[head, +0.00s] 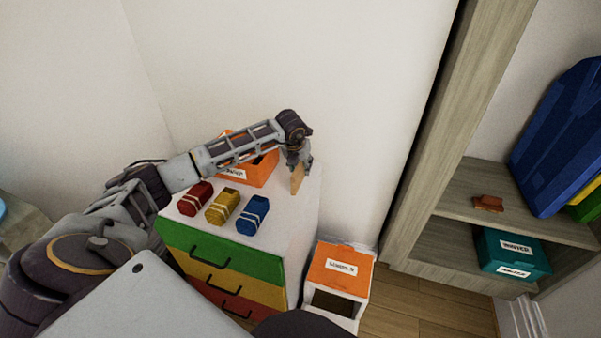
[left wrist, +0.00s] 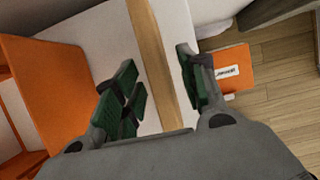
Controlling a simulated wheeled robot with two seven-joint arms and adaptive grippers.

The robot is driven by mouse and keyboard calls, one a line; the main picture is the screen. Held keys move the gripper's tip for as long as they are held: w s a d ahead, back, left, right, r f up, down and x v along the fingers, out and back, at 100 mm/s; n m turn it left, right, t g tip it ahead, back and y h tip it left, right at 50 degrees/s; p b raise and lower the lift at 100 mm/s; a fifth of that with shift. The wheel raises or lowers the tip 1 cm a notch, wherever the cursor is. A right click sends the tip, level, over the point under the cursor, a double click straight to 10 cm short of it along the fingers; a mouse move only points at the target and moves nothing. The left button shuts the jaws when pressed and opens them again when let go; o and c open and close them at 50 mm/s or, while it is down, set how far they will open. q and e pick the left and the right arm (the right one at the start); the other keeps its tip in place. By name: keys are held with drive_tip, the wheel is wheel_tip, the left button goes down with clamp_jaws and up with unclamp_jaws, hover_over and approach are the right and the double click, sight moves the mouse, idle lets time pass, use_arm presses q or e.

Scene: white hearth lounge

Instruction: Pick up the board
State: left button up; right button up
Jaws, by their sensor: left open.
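The board (head: 297,179) is a narrow, light wooden piece at the right end of the white cabinet top (head: 285,210). In the left wrist view the board (left wrist: 152,62) runs as a long strip between my finger pads. My left gripper (head: 299,163) is at the board's upper end in the head view. In the left wrist view my left gripper (left wrist: 160,92) is open, with its green-padded fingers on either side of the board and a gap beside it. The board's far end is hidden from the wrist camera. My right gripper is not seen.
An orange box (head: 262,170) stands behind my left forearm. Red (head: 195,199), yellow (head: 222,206) and blue (head: 253,214) bundles lie along the cabinet's front. An orange-topped bin (head: 340,268) stands on the floor at right. A wooden shelf (head: 470,212) is farther right.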

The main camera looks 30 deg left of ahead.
sight(302, 169)
use_arm(q)
drive_tip(key=shift+x, duration=1.55)
clamp_jaws()
